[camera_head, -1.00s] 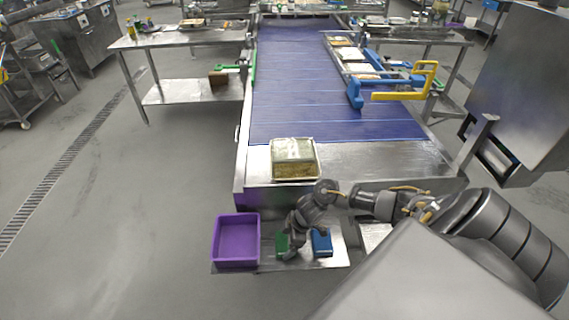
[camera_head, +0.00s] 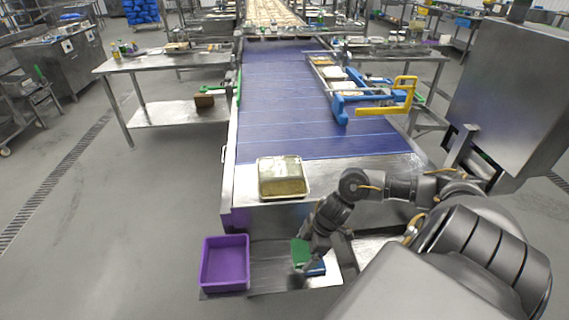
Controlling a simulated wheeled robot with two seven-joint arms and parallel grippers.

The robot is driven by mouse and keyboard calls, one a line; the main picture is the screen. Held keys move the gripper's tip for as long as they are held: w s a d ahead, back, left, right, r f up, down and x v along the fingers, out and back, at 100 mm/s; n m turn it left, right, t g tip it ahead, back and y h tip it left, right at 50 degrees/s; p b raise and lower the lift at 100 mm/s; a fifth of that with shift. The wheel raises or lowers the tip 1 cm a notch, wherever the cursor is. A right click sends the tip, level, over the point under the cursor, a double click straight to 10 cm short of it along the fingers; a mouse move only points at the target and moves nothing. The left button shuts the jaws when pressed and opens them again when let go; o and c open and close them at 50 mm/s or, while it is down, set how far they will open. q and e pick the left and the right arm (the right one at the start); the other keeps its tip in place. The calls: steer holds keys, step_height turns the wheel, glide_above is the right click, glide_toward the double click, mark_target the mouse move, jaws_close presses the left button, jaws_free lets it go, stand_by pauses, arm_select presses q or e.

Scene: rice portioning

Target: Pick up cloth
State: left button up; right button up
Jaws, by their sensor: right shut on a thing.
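My right gripper (camera_head: 304,273) is over the metal shelf at the front of the conveyor. It is shut on a green cloth (camera_head: 301,251), which appears lifted. The arm hides part of the cloth and much of the fingers. My left gripper is not in view.
A purple bin (camera_head: 225,263) stands on the shelf to the left of the gripper. A metal tray of rice (camera_head: 283,178) sits on the steel end of the blue conveyor (camera_head: 290,110). A yellow and blue frame (camera_head: 378,98) is on the conveyor's right side.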

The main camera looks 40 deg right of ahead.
steer(key=s+d, duration=0.1)
steer(key=s+d+r, duration=0.1)
steer(key=s, duration=0.1)
steer(key=s+r, duration=0.1)
steer(key=shift+s+d+r+b, duration=0.15)
steer(key=shift+d+b, duration=0.2)
steer(key=shift+d, duration=0.05)
steer(key=o, duration=0.4)
steer(key=c, duration=0.3)
steer(key=w+a+r, duration=0.5)
steer(key=a+r, duration=0.1)
steer(key=a, duration=0.5)
steer(key=w+a+r, duration=0.6)
steer(key=a+r, duration=0.1)
steer(key=a, duration=0.3)
steer(key=shift+w+d+r, duration=0.15)
steer(key=shift+w+r, duration=0.1)
steer(key=shift+r, duration=0.6)
steer(key=shift+w+d+r, duration=0.1)
steer(key=shift+w+r, duration=0.1)
steer(key=shift+r, duration=0.65)
steer(key=shift+w+d+r, duration=0.15)
steer(key=shift+w+r, duration=0.1)
steer(key=shift+r, duration=0.6)
